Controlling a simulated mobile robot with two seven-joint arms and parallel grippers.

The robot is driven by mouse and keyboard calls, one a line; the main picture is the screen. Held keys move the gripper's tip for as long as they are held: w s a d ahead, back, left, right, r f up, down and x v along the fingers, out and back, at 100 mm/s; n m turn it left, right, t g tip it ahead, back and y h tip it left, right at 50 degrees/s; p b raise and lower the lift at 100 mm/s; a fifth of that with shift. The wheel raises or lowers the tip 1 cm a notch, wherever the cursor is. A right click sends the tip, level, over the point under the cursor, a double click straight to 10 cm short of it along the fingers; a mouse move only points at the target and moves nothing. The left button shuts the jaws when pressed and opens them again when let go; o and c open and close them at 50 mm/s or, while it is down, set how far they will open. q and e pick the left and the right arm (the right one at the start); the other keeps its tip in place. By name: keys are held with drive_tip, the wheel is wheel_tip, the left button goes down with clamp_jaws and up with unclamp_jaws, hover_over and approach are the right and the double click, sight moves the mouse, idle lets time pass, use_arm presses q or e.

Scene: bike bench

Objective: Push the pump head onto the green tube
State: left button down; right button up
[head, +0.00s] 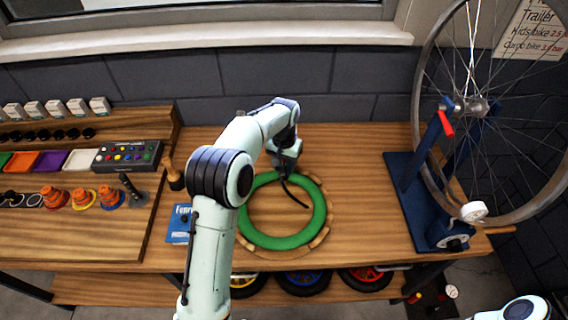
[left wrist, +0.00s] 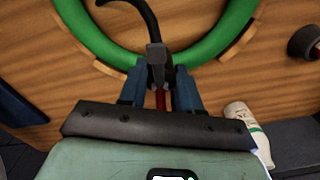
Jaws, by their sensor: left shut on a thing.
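The green tube (head: 323,205) lies as a ring on the wooden bench, and part of it arcs across the left wrist view (left wrist: 88,38). My left gripper (head: 287,172) is over the ring's far edge. In the left wrist view its two fingers (left wrist: 158,72) are shut on the dark grey pump head (left wrist: 155,53). A black hose (head: 296,194) runs from the pump head into the ring's middle. A red part (left wrist: 160,99) shows between the fingers. The pump head overlaps the tube's edge in view; I cannot tell whether they touch. The tube's valve is not clearly visible. My right gripper is out of view.
Curved wooden blocks (head: 321,238) surround the tube. A blue truing stand (head: 406,196) with a wheel stands at right. A blue booklet (head: 179,224) lies left of the tube. A parts rack (head: 70,232) fills the left side. Bench space right of the ring is clear.

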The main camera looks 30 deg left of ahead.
use_arm(q)
drive_tip(key=shift+f, duration=0.3)
drive_tip(key=c, duration=0.7)
unclamp_jaws()
drive_tip(key=shift+r, duration=0.1)
wheel_tip(320, 180, up, 13)
drive_tip(key=shift+r, duration=0.15)
